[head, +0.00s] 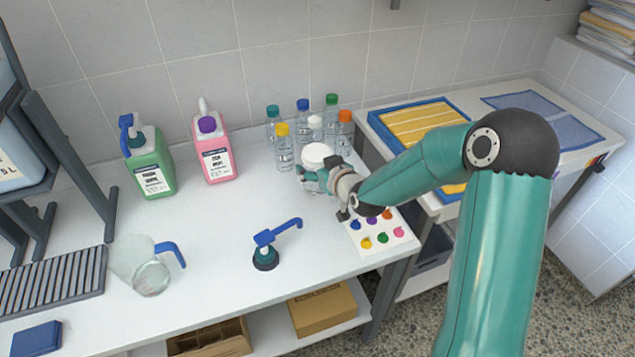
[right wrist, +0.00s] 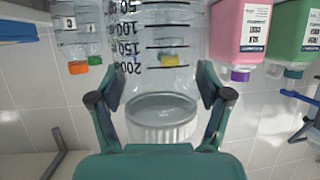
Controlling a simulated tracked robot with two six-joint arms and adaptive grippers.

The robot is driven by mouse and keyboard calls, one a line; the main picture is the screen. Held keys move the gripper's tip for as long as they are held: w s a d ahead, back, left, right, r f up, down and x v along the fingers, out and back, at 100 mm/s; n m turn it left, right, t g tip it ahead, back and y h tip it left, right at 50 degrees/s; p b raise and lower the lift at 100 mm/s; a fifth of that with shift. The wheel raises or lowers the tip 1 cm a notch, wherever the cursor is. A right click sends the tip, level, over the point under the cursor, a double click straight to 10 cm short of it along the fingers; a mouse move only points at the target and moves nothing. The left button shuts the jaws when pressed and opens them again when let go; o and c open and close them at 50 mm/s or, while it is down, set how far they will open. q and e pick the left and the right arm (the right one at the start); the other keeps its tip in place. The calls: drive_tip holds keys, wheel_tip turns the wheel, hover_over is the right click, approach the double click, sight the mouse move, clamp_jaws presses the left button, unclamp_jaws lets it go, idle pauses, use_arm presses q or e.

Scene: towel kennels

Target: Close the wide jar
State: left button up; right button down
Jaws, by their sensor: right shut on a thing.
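The wide jar is clear, with dark volume markings; its body (right wrist: 185,35) fills the middle of the right wrist view, appearing upside down. Its white ribbed lid (head: 318,153) is at the jar's mouth and also shows in the right wrist view (right wrist: 163,132). I cannot tell whether the lid is seated fully. My right gripper (head: 315,178) is shut on the jar, with a finger (right wrist: 118,85) on each side of its upper part near the lid. The arm hides part of the jar in the head view. My left gripper is not in view.
Several capped bottles (head: 283,148) stand close behind the jar. Pink (head: 215,150) and green (head: 150,170) containers stand to the left. The bench middle is mostly clear.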

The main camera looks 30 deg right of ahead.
drive_tip(key=shift+f, duration=1.2)
drive_tip(key=shift+f, duration=1.9)
drive_tip(key=shift+f, duration=0.15)
unclamp_jaws()
